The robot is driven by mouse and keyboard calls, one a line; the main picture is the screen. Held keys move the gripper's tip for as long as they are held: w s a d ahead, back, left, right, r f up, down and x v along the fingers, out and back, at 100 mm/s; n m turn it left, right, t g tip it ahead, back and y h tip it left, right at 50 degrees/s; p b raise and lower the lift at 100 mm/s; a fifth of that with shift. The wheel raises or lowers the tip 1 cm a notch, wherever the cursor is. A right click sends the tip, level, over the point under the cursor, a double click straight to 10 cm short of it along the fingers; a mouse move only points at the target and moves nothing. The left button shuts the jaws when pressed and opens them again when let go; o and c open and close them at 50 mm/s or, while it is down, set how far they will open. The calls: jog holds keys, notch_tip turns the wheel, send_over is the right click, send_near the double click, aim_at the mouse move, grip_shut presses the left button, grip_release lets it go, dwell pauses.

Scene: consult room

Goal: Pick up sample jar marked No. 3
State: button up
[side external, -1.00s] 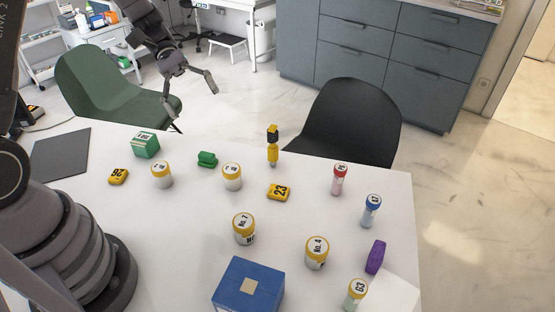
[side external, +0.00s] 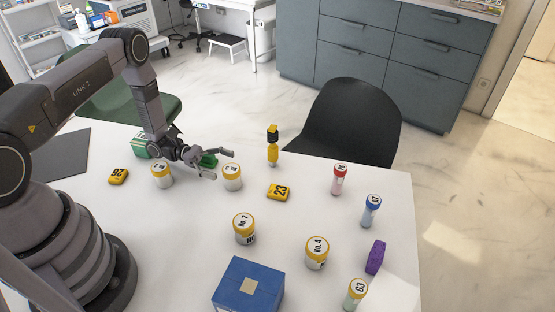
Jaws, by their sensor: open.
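Several white sample jars with yellow lids stand upright on the white table. The front ones read No. 7 (side external: 244,229) and No. 4 (side external: 316,252). The lid marks on the back left jar (side external: 162,177) and the back middle jar (side external: 232,178) are too small to read, so I cannot tell which is No. 3. My gripper (side external: 223,165) is open and empty, its fingers pointing right toward the back middle jar. Its fingertips appear close to that jar's left side; contact cannot be told.
Yellow tags (side external: 278,192) (side external: 118,176), a yellow-black item (side external: 272,146), red-capped (side external: 339,179) and blue-capped tubes (side external: 371,211), a purple block (side external: 375,257) and a blue box (side external: 248,288) stand around.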

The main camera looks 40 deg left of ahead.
aim_at(232, 174)
notch_tip(232, 174, down, 2)
jog(key=shift+f, duration=0.1)
jog(key=shift+x, duration=1.2)
jog(key=shift+d, duration=0.35)
jog(key=c, duration=1.3)
